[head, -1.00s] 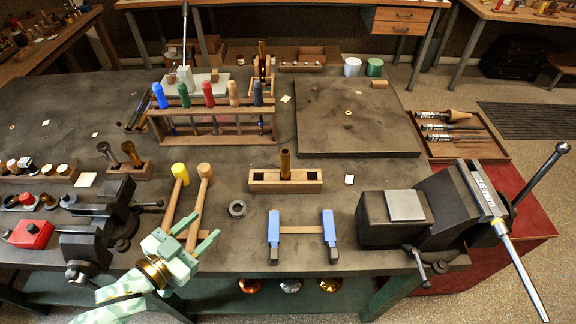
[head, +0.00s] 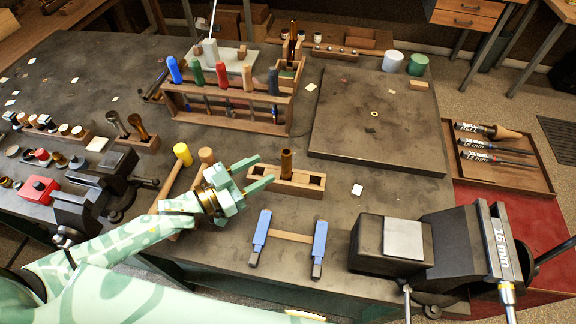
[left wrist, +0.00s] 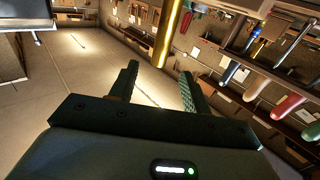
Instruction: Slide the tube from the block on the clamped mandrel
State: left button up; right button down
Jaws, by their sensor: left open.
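The brass tube (head: 287,162) stands upright in the wooden block (head: 290,184) at mid-table. It also shows in the left wrist view (left wrist: 171,32), beyond and between the finger lines. My left gripper (head: 266,174) is open and empty, its fingers pointing at the tube from the left, with a small gap seemingly left between them. The mandrel (head: 507,297), with a 15 mm label and a steel rod, is clamped in the big vise (head: 455,245) at the right. The rod points towards the picture's bottom edge and runs out of it. My right gripper is not in view.
A rack of coloured-handled tools (head: 228,105) stands behind the block. Two mallets (head: 183,155) lie left of it, partly behind my left gripper. A blue-ended stand (head: 290,236) is in front. A dark flat board (head: 378,125) lies behind right. A small vise (head: 100,200) is at left.

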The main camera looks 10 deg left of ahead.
aim_at(282, 159)
pick_arm(q)
jog(key=x, duration=0.8)
jog(key=shift+w+d, duration=0.15)
grip_shut()
